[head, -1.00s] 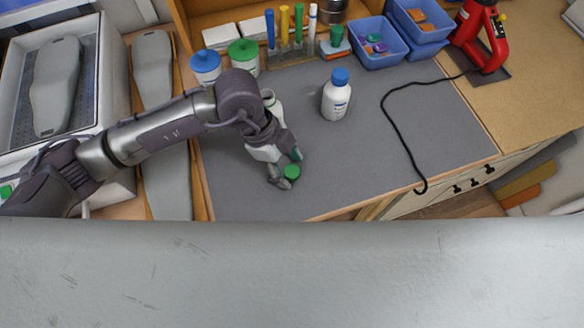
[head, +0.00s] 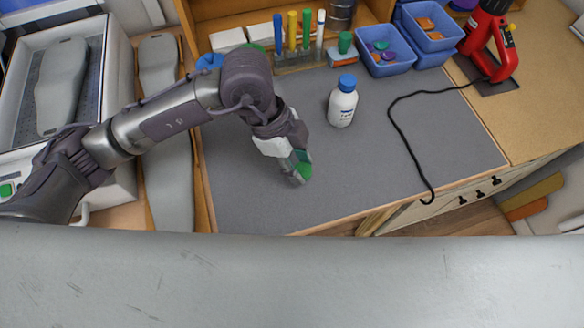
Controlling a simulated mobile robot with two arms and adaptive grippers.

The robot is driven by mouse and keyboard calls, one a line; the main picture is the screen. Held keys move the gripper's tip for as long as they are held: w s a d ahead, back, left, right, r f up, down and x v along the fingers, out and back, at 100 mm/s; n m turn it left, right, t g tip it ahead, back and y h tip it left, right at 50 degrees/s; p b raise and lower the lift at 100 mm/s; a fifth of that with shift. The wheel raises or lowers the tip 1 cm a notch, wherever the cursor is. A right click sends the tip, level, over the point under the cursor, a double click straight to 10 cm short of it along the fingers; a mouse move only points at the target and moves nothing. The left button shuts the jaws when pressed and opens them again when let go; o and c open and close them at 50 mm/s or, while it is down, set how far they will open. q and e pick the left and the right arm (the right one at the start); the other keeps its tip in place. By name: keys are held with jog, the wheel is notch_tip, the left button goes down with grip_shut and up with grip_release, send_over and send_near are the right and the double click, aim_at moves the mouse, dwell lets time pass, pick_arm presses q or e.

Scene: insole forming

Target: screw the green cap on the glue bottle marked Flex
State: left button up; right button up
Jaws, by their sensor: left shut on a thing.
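My left gripper (head: 298,171) is low over the grey mat, shut on a small green cap (head: 304,172). The cap shows at the fingertips, and I cannot tell whether it still touches the mat. A white bottle with a blue cap (head: 342,102) stands upright on the mat to the right of my left arm; its label is too small to read. The open white bottle that showed behind my left wrist before is now hidden by the arm. My right gripper is not in view.
Blue bins (head: 386,60) with coloured pieces stand at the back, beside a rack of coloured markers (head: 292,40). A red tool (head: 490,45) stands at the right, its black cable (head: 400,130) crossing the mat.

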pick_arm(q)
jog(key=s+d+r+b, duration=0.2)
jog(key=s+d+r, duration=0.2)
jog(key=d, duration=0.5)
notch_tip(320, 180, up, 2)
jog(key=shift+s+d+r, duration=0.1)
jog(key=shift+s+d, duration=0.05)
jog(key=shift+s, duration=0.25)
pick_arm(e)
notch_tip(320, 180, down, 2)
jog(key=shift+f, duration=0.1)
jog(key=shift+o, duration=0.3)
